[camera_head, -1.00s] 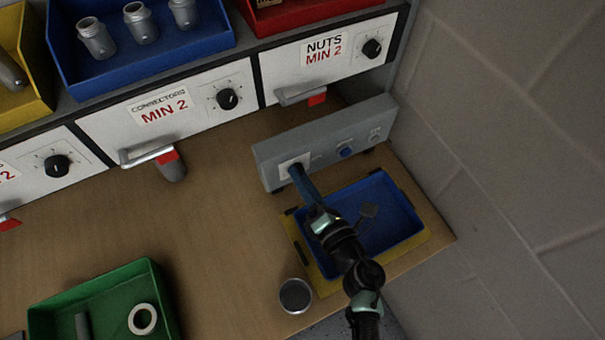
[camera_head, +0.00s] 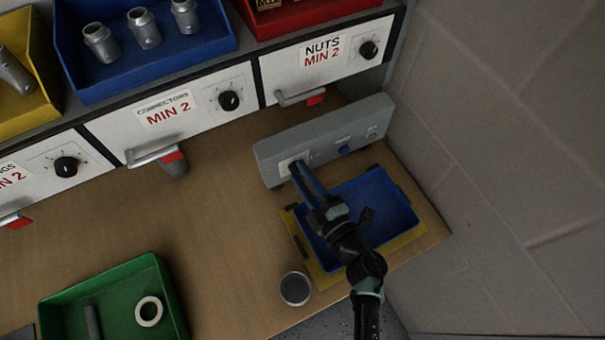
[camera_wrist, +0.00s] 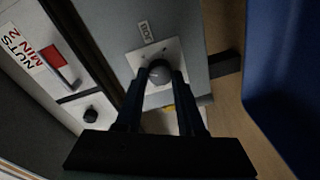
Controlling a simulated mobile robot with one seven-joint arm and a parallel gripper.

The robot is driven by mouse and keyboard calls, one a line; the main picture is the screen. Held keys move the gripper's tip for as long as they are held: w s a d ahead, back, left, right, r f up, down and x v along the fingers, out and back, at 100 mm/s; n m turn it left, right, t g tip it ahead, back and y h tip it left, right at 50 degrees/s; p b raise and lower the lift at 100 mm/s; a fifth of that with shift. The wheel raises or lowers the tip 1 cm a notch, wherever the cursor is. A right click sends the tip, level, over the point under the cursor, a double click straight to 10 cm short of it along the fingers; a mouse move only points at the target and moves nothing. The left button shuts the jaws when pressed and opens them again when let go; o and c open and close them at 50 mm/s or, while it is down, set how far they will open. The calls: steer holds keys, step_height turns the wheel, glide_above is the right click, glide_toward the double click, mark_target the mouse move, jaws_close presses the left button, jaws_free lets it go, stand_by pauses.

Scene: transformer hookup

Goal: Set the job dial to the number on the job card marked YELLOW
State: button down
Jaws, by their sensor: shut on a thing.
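The job dial (camera_wrist: 159,71) is a dark round knob on a pale square plate labelled JOB, on the front of a grey box (camera_head: 268,167). My gripper (camera_wrist: 160,82) is at the knob, its two blue fingers shut on it from either side. In the head view my gripper (camera_head: 298,170) covers the dial, and only part of the pale plate shows. The dial's pointer and number marks are too dark and small to read. I see no job card marked YELLOW that I can make out in either view.
A blue tray (camera_head: 405,216) on a yellow mat (camera_head: 324,284) lies under my arm. A grey cup (camera_head: 295,289) stands left of it. Drawers with black knobs line the back, and a wall is close on the right. The middle of the bench is clear.

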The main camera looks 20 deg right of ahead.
steer(key=m, duration=0.4)
steer(key=shift+f+m, duration=0.1)
steer(key=shift+m, duration=0.2)
steer(key=m, duration=0.3)
steer(key=shift+m+t, duration=0.3)
steer(key=shift+m, duration=0.1)
steer(key=m, duration=0.8)
steer(key=shift+m+t, duration=0.3)
steer(key=shift+m, duration=0.4)
steer(key=c, duration=0.5)
jaws_free()
